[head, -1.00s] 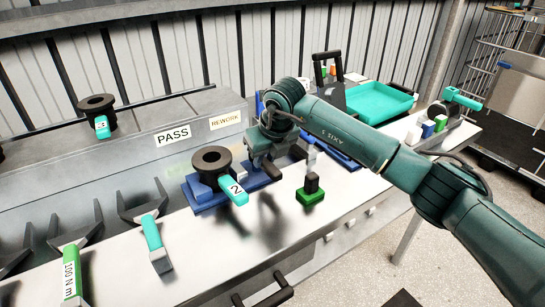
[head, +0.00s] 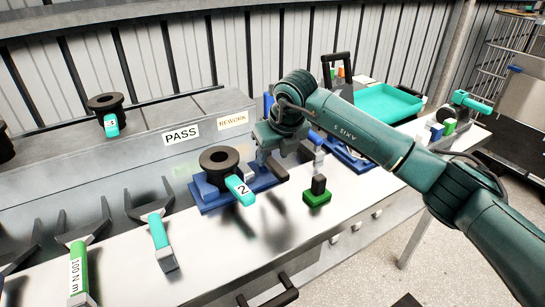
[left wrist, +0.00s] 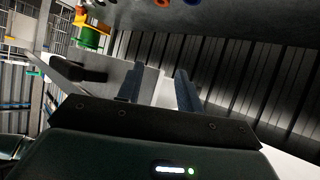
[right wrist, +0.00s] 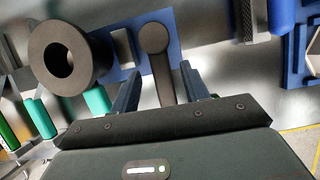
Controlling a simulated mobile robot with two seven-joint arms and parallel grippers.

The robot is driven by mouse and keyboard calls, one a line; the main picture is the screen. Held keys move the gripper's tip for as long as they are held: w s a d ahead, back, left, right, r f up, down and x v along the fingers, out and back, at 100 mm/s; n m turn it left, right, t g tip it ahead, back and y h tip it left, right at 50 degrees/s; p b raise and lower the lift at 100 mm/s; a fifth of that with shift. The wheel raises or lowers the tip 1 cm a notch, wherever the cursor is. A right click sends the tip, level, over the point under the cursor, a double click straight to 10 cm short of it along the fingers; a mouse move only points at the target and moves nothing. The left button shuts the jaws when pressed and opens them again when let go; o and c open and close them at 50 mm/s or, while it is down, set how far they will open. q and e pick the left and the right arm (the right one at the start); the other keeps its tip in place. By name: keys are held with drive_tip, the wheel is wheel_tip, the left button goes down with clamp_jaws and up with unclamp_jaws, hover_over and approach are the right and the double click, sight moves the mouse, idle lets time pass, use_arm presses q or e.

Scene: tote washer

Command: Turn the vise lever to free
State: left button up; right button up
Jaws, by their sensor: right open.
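The vise has a blue base (head: 215,200) on the bench and a black ring part (head: 219,158) with a teal tag marked 2 on it. In the right wrist view the vise's dark lever (right wrist: 155,42) has a round end and runs down between the fingers of my right gripper (right wrist: 160,72). Those fingers are apart, one on each side of the lever; contact cannot be told. In the head view my right gripper (head: 277,155) is just right of the ring part, partly hiding the lever. My left gripper (left wrist: 159,70) is open and empty in its wrist view, outside the head view.
A green-based block (head: 317,190) stands right of the vise. A teal tray (head: 385,103) is at the back right. A teal-handled tool (head: 160,240) and a green one marked 100 N m (head: 79,275) rest in forks at the left. The front bench middle is clear.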

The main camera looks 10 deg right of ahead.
drive_tip(key=v, duration=1.1)
drive_tip(key=shift+r+b, duration=0.15)
drive_tip(key=shift+b, duration=0.3)
drive_tip(key=shift+s, duration=0.1)
